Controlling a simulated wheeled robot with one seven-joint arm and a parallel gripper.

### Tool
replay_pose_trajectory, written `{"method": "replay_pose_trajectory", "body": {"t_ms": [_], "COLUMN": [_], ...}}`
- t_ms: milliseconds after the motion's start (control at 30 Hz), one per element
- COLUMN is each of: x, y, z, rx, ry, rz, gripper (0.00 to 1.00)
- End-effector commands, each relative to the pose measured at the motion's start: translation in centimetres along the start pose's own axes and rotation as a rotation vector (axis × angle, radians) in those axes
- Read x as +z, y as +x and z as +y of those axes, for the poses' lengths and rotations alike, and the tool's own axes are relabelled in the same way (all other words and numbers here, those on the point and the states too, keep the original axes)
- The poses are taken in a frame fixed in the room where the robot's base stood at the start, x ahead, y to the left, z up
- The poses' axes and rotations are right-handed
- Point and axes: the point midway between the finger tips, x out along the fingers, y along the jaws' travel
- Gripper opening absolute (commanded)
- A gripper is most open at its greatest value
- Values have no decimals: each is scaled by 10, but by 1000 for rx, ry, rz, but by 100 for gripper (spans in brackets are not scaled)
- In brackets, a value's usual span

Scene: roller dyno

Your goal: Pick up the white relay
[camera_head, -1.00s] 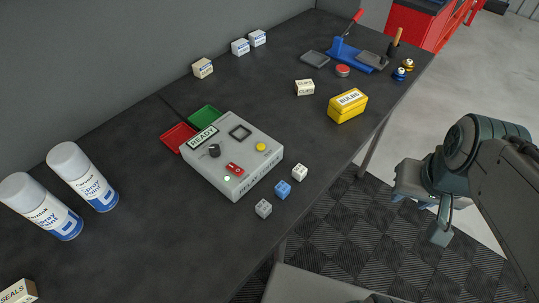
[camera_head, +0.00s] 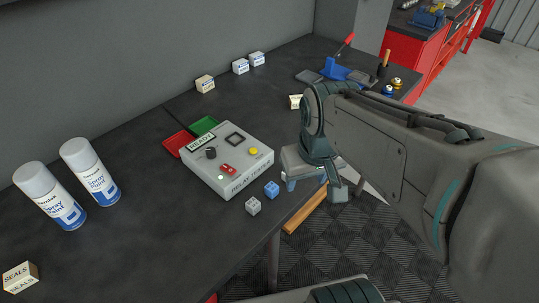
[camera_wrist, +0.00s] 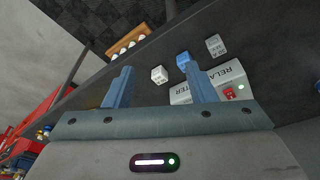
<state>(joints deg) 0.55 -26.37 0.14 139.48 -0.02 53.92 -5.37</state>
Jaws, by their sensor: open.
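The white relay (camera_wrist: 159,74) is a small white cube on the dark bench in the wrist view, seen between my two fingers and beyond their tips. In the head view it is hidden behind my gripper (camera_head: 306,182). My gripper is open and empty, with blue fingers also seen in the wrist view (camera_wrist: 158,82). It is above the bench's front edge, apart from the relay. The blue relay (camera_head: 271,189) and the grey relay (camera_head: 253,206) stand in a row beside it; the wrist view shows the blue one (camera_wrist: 183,59) and grey one (camera_wrist: 214,44).
The relay tester (camera_head: 228,158) stands just behind the relays, with a red tray (camera_head: 176,144) and green tray (camera_head: 204,126) beyond. Two spray cans (camera_head: 90,172) and a seals box (camera_head: 20,277) are at left. A wooden piece (camera_head: 305,212) shows below the bench edge.

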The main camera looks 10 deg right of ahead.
Motion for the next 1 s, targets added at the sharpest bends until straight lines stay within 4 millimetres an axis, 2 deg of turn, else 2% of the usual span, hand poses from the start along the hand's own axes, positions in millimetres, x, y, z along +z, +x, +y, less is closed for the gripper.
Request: {"method": "replay_pose_trajectory", "body": {"t_ms": [300,500,667,1000], "x": [-83,-116,-122,-107], "y": [8,17,26,87], "z": [10,14,15,13], "rx": [-37,-72,-84,-85], "ry": [-349,-498,-539,-540], "rz": [-148,-200,-216,-219], "gripper": [51,51,51,51]}}
